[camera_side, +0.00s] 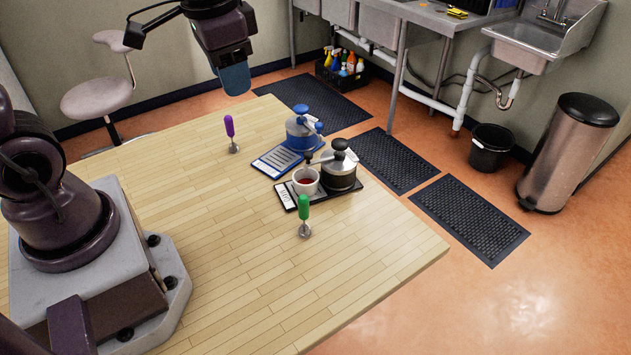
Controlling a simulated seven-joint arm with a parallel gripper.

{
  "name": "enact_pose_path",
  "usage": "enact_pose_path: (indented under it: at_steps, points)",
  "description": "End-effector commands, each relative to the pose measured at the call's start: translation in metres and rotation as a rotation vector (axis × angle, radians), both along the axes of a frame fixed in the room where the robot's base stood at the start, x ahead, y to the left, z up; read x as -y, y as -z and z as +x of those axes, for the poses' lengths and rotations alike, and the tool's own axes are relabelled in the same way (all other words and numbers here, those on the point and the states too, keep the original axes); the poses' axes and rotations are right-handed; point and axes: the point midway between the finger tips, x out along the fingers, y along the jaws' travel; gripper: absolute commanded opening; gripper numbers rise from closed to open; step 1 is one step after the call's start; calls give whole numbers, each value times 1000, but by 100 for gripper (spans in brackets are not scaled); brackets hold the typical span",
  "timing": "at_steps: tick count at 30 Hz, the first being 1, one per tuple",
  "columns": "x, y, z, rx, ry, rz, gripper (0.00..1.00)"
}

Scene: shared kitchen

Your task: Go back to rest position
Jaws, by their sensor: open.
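My gripper (232,62) is at the top of the side view, raised above the far left edge of the table (230,280). A blue rounded piece (235,80) shows at its lower end. I cannot tell whether this is part of the gripper or a separate thing. The fingers are not clearly visible. My gripper is apart from everything standing on the table.
A blue pot (300,130) is by a blue tray (272,161). A black pot (338,175) and a cup of dark red liquid (305,180) stand on a dark tray (352,196). Purple-handled (229,126) and green-handled (303,207) tools stand upright. The table's front is clear.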

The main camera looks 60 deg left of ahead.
Motion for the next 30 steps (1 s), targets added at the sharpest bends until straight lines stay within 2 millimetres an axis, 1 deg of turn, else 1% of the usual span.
enact_pose_path:
  at_steps: [1, 3, 6, 10, 12, 16, 30]
  points:
    - [3, -10, -14, 49, -43, -6, 46]
    - [7, -19, -32, 108, -98, -28, 46]
    - [13, -29, -53, 189, -136, -60, 46]
    - [18, -40, -70, 276, -123, -92, 46]
    - [20, -46, -74, 313, -111, -102, 46]
    - [24, -54, -77, 356, -90, -109, 46]
    - [25, -55, -76, 356, -81, -108, 46]
